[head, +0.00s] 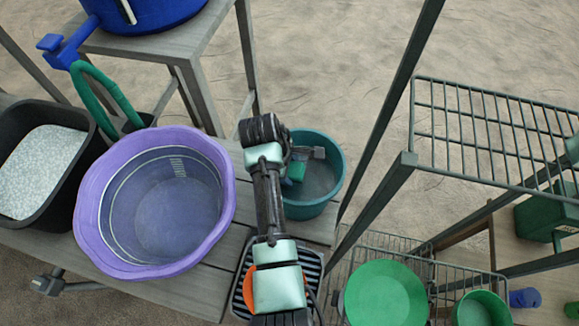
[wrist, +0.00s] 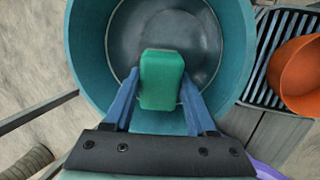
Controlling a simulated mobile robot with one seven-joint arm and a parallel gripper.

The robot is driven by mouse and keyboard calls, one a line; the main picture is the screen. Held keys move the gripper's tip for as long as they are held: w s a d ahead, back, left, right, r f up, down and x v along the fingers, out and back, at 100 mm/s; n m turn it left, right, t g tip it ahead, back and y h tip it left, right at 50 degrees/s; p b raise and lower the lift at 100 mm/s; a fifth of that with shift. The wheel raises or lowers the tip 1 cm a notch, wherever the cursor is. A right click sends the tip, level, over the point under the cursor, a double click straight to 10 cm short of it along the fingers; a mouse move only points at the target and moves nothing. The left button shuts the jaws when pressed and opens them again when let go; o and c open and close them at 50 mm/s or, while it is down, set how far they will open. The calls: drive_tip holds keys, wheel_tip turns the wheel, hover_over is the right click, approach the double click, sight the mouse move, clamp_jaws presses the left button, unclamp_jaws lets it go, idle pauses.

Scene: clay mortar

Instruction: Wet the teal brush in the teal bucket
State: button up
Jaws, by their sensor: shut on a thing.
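The teal bucket (head: 338,178) stands on the wooden bench, right of the purple basin. In the wrist view the bucket (wrist: 87,62) fills the upper middle, its grey inside facing me. My gripper (head: 294,174) is shut on the teal brush (head: 298,168), within the bucket's outline. In the wrist view the brush (wrist: 162,82) is a green block between my gripper's blue fingers (wrist: 160,92). Its underside is hidden, so I cannot tell how deep it sits or whether it touches the bottom.
The purple basin (head: 88,205) and a black tub of pale grains (head: 42,170) stand left. A black slatted tray (wrist: 262,62) with an orange bowl (wrist: 300,78) is beside the bucket. A wire rack (head: 490,135) stands right. A blue barrel (head: 150,12) is at the back.

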wheel_tip(320, 180, up, 10)
drive_tip(key=p, duration=0.9)
drive_tip(key=shift+f, duration=0.1)
